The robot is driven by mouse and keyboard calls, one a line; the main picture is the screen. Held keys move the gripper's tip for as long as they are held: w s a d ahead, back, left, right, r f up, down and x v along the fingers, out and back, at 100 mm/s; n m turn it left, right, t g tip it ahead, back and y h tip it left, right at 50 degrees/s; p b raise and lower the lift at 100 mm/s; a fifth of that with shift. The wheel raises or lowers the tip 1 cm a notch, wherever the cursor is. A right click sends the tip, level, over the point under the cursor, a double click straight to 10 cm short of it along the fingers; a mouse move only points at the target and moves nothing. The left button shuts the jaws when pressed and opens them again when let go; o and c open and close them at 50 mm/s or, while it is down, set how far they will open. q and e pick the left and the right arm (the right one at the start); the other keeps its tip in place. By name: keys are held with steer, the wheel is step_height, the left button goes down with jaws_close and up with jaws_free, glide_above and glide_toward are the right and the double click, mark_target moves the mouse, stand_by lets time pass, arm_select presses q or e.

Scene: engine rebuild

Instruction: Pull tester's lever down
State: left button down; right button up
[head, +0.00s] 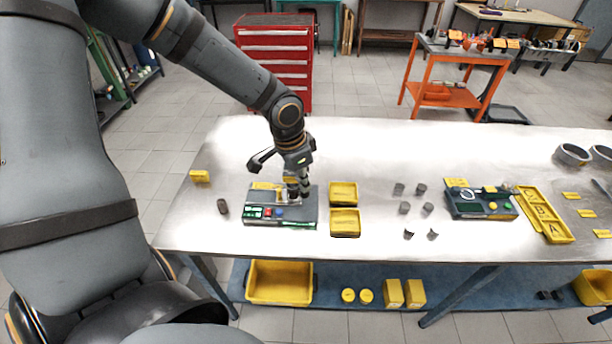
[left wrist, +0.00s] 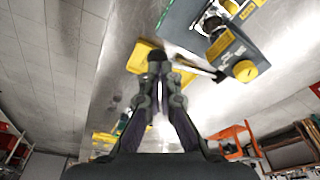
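The tester (head: 280,222) is a grey box on the near left of the table, with green displays and red and blue buttons. My left gripper (head: 297,190) points down over its rear right part. The arm hides some of the tester's top. In the left wrist view the fingertips (left wrist: 162,66) are close together, with no clear object between them. A thin bar (left wrist: 198,69), perhaps the lever, lies just right of the fingers, beside the grey housing with a yellow knob (left wrist: 245,70). Whether the fingers touch the bar is unclear. My right gripper is not in view.
Two yellow trays (head: 344,222) stand just right of the tester. Several small grey cylinders (head: 404,208) lie farther right, then a second grey device (head: 482,213) and a yellow lettered tray (head: 557,231). A small dark cylinder (head: 223,207) stands left of the tester. The table's rear is mostly clear.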

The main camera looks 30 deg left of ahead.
mark_target(303, 196)
arm_select(q)
steer(key=shift+s+d+f+b, duration=0.1)
steer(key=shift+s+f+b, duration=0.05)
steer(key=shift+f+b, duration=0.55)
steer(key=shift+f, duration=0.2)
steer(key=shift+s+d+f+b, duration=0.15)
steer(key=shift+f+b, duration=0.25)
steer(key=shift+f, duration=0.4)
steer(key=shift+f+b, duration=0.4)
steer(key=shift+f, duration=0.1)
steer(key=shift+r, duration=0.1)
